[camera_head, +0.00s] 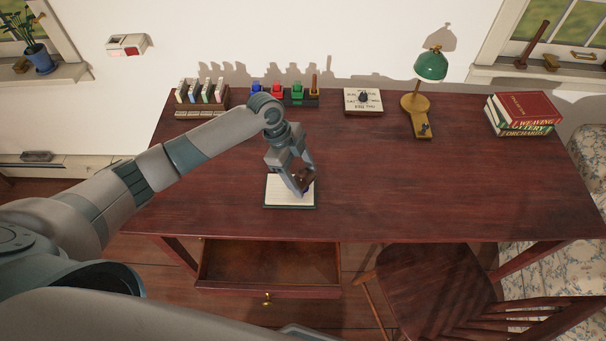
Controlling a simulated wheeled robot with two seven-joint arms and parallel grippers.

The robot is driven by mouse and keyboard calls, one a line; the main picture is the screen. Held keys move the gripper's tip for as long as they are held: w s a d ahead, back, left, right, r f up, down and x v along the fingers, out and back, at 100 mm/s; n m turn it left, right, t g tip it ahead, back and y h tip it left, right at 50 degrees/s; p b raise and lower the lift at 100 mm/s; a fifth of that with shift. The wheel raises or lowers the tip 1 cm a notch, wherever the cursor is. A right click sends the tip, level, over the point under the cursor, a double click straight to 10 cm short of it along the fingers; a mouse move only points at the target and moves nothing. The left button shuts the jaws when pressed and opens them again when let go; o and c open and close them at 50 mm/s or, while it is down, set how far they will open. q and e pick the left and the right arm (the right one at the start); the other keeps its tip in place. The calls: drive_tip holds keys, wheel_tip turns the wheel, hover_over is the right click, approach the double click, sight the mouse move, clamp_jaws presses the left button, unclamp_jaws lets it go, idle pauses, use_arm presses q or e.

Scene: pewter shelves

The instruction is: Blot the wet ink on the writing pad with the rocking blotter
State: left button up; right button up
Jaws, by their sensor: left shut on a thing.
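The writing pad (279,193) lies on the desk near its front edge, with pale lined paper and a dark border. My left gripper (302,181) reaches down over the right part of the pad. It is shut on the rocking blotter (304,176), a small dark brown thing mostly hidden between the fingers. The blotter is at or just above the paper; I cannot tell if it touches. A small patch of blue shows beside the fingertips at the pad's right side. The rest of any ink is hidden. My right gripper is not in view.
The red-brown desk (430,190) is clear to the right of the pad. Along its back stand a rack of bottles (200,95), coloured items in a holder (278,92), a calendar block (363,100), a green lamp (430,66) and books (524,112). An open drawer (268,265) and a chair (430,285) are in front.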

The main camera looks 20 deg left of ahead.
sight(303, 181)
use_arm(q)
drive_tip(key=shift+f+b, duration=0.7)
drive_tip(key=shift+f, duration=0.35)
drive_tip(key=shift+f, duration=0.5)
idle(0.6)
drive_tip(key=shift+f, duration=0.1)
idle(1.5)
drive_tip(key=shift+r+p, duration=3)
drive_tip(key=shift+r, duration=0.6)
